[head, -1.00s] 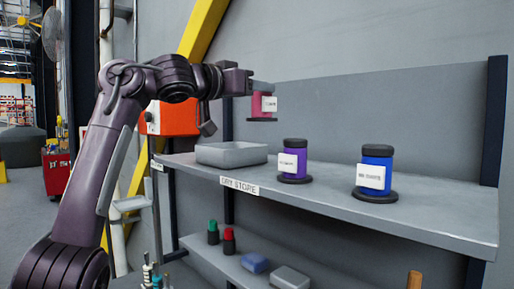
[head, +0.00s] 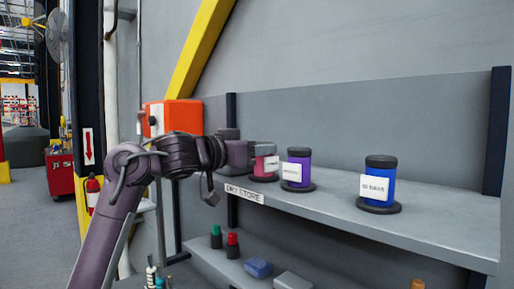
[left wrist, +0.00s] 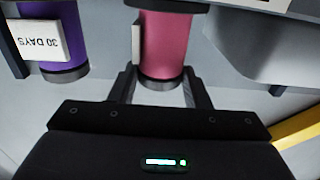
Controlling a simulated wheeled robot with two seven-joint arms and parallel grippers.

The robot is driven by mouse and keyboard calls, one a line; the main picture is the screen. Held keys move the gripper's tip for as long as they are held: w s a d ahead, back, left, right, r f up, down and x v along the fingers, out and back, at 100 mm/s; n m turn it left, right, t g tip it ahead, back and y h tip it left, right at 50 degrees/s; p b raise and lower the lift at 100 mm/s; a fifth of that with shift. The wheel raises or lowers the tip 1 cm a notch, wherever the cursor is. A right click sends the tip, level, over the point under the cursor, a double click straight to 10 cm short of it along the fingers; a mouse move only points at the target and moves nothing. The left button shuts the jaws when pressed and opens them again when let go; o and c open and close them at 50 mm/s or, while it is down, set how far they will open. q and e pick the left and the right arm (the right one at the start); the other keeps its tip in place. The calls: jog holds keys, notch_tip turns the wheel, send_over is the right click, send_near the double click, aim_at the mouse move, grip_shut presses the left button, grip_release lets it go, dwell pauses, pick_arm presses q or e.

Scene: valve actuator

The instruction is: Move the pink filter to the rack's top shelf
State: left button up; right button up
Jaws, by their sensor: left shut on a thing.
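The pink filter (head: 264,165), a short cylinder with a white label and a dark base, is at the top shelf (head: 430,225) of the rack, just left of the purple filter. My left gripper (head: 258,155) is shut on it from the left side. In the left wrist view the pink filter (left wrist: 165,48) stands between the two fingers (left wrist: 162,88). It looks upright, with its base at shelf level; whether it bears on the shelf is hard to tell. My right gripper is not in view.
The purple filter (head: 298,167) stands close to the right of the pink one, and the blue filter (head: 379,180) further right. A grey tray (left wrist: 262,45) shows in the left wrist view. The lower shelf (head: 215,258) holds small items. An orange box (head: 172,117) is behind my arm.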

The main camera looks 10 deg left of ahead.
pick_arm(q)
jog(key=shift+d+f, duration=0.1)
jog(key=o, duration=1)
jog(key=shift+o, duration=0.2)
jog(key=shift+s, duration=0.1)
jog(key=b+v, duration=0.7)
jog(key=v, duration=0.5)
